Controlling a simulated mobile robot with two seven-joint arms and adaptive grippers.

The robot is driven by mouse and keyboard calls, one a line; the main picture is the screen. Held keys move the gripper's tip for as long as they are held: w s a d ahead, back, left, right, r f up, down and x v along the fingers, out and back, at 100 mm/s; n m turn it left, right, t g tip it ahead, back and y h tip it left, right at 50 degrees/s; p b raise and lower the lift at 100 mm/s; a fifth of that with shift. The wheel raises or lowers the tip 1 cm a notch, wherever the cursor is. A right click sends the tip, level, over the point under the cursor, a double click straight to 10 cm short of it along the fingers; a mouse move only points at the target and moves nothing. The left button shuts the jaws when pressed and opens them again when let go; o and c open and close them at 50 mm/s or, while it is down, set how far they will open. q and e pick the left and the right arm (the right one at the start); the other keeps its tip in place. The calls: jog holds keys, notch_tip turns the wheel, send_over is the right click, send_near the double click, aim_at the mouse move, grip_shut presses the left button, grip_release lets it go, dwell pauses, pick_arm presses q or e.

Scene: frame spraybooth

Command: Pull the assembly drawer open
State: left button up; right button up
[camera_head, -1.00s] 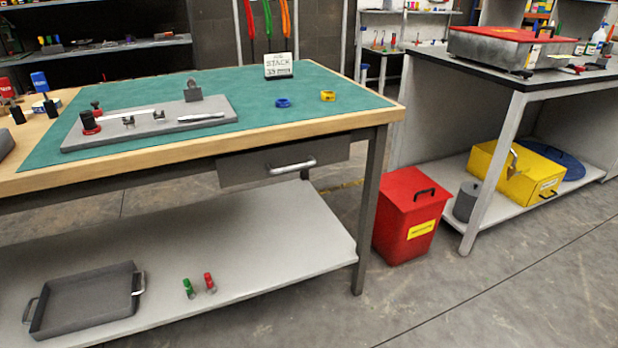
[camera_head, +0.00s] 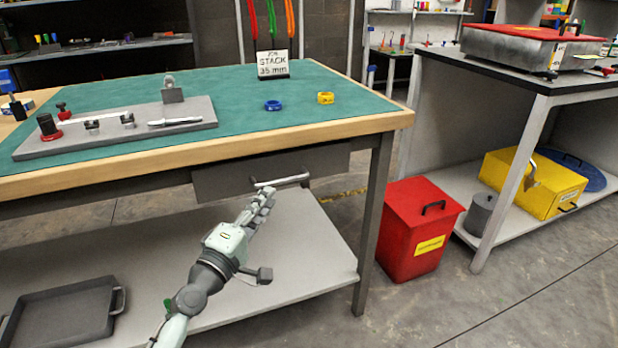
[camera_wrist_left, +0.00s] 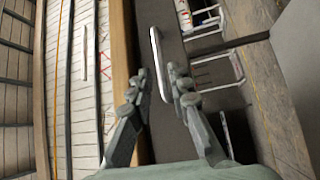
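The assembly drawer (camera_head: 222,182) is a dark grey front under the bench's wooden edge, and it looks shut. Its pale bar handle (camera_head: 282,180) is partly hidden by my left gripper (camera_head: 262,193), which is at the handle's left part. In the left wrist view, my left gripper (camera_wrist_left: 158,73) is open, with one fingertip on each side of the handle bar (camera_wrist_left: 158,55). I cannot tell whether the fingers touch the bar. The drawer front (camera_wrist_left: 205,98) lies behind it. My right gripper is in neither view.
The workbench (camera_head: 340,131) has a green mat (camera_head: 235,120) with a fixture plate, a blue ring and a yellow ring. A lower shelf (camera_head: 318,245) holds a grey tray (camera_head: 62,310). A red bin (camera_head: 412,240) stands right of the bench leg. Open floor lies in front.

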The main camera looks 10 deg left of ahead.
aim_at(279, 183)
pick_arm(q)
jog(key=p+x, duration=0.1)
jog(key=x, duration=0.6)
jog(key=shift+r, duration=0.1)
jog(key=shift+w, duration=0.1)
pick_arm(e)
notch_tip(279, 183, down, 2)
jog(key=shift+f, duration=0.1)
pick_arm(q)
jog(key=c, duration=0.4)
grip_shut()
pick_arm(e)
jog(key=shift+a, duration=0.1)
